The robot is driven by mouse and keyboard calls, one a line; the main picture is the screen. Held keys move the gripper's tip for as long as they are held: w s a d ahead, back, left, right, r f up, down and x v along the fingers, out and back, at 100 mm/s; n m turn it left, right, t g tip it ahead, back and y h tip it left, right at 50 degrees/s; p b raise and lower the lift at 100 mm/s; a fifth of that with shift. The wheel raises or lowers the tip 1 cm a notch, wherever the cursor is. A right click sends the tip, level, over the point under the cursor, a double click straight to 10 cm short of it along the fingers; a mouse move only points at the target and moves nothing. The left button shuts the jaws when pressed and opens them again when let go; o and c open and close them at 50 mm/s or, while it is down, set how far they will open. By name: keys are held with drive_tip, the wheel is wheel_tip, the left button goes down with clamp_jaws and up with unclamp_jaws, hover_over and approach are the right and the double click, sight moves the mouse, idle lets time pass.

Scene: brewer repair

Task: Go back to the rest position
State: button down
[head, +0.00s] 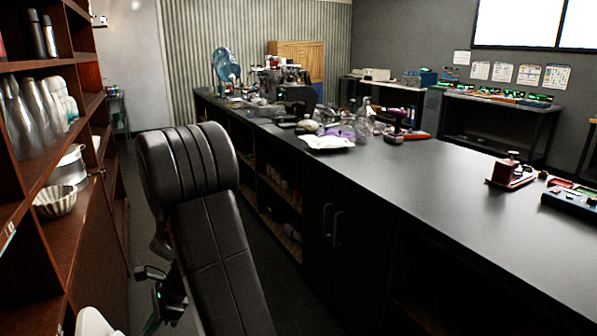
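My arm, dark and padded, rises from the bottom edge in the head view and bends at the top, left of the counter. A small dark part with a green light, partly hidden behind the arm, looks like my gripper (160,290). Its fingers cannot be made out clearly, nor whether it holds anything. It is low in the aisle, between the shelves and the counter, and I see it touching neither.
A long black counter (420,185) runs along the right, with a red-brown device (511,174) on its bare near part and clutter farther back. Wooden shelves (95,215) with bottles and a ribbed bowl (55,201) stand close on the left. The floor aisle between is narrow.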

drive_tip(key=x, duration=0.4)
drive_tip(key=r+b+x, duration=0.1)
drive_tip(key=x, duration=0.3)
drive_tip(key=s+a+x, duration=0.1)
drive_tip(key=x, duration=0.3)
drive_tip(key=shift+s+a+f, duration=0.15)
drive_tip(key=shift+a, duration=0.15)
drive_tip(key=w+d+f+g+y+b, duration=0.25)
drive_tip(key=w+d+b, duration=0.35)
drive_tip(key=d+b, duration=0.3)
drive_tip(key=w+d+r+m+t+p, duration=0.1)
drive_tip(key=w+d+r+m+p, duration=0.1)
drive_tip(key=w+d+r+p, duration=0.3)
drive_tip(key=d+r, duration=0.2)
drive_tip(key=d, duration=0.2)
drive_tip(key=shift+t, duration=0.35)
drive_tip(key=shift+w+d, duration=0.1)
drive_tip(key=shift+d, duration=0.1)
